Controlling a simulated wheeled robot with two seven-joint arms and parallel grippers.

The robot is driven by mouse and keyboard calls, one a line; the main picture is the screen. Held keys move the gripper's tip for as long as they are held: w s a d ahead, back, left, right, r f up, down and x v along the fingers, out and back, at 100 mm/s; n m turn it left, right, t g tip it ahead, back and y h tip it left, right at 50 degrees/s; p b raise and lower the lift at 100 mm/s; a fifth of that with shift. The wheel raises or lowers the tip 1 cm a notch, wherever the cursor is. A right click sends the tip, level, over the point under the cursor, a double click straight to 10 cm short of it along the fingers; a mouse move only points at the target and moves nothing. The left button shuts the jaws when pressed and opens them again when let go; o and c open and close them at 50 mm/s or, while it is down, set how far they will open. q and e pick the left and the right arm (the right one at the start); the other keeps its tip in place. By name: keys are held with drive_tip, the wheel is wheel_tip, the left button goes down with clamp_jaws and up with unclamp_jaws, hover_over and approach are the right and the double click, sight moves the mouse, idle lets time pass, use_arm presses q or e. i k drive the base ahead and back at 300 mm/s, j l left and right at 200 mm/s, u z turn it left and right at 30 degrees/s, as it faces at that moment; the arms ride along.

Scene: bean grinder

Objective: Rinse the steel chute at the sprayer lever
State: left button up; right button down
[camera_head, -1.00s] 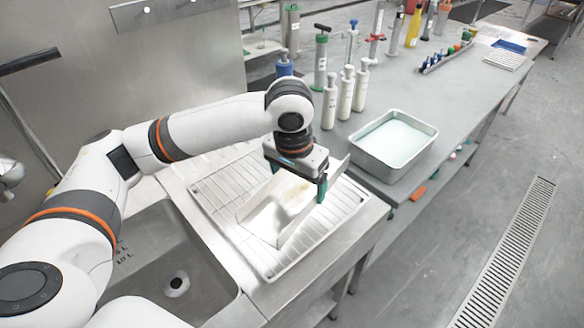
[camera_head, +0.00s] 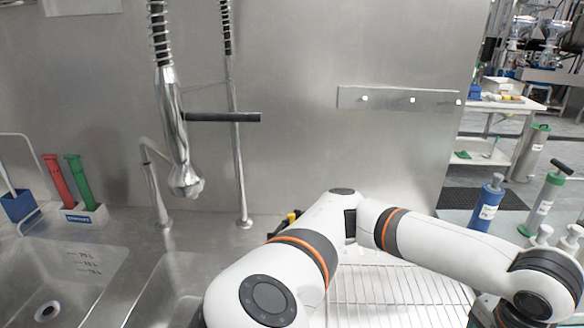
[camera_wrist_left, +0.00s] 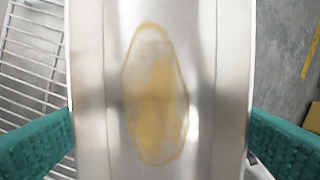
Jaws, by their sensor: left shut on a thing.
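The steel chute (camera_wrist_left: 215,50) fills the middle of the left wrist view, with a brownish-yellow oval stain (camera_wrist_left: 155,95) on its inner face. My left gripper (camera_wrist_left: 160,125) is shut on the chute, its teal fingers along both side walls. In the head view the chute is hidden or out of frame; only my left arm and wrist show at the lower right. The sprayer hangs at the left of the head view, with a spray head (camera_head: 186,178) and a dark lever (camera_head: 222,117) sticking out to the right. My right gripper is not in view.
A wire drying rack (camera_head: 385,290) lies below my arm. Sink basins (camera_head: 70,265) lie at the lower left. A thin upright pipe (camera_head: 238,160) stands beside the sprayer. Red (camera_head: 58,180) and green (camera_head: 80,182) handled tools stand left.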

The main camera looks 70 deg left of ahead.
sight(220, 117)
drive_tip(key=i+l+u, duration=0.2)
drive_tip(key=u, duration=0.3)
drive_tip(key=i+l+u, duration=0.35)
drive_tip(key=u, duration=2.15)
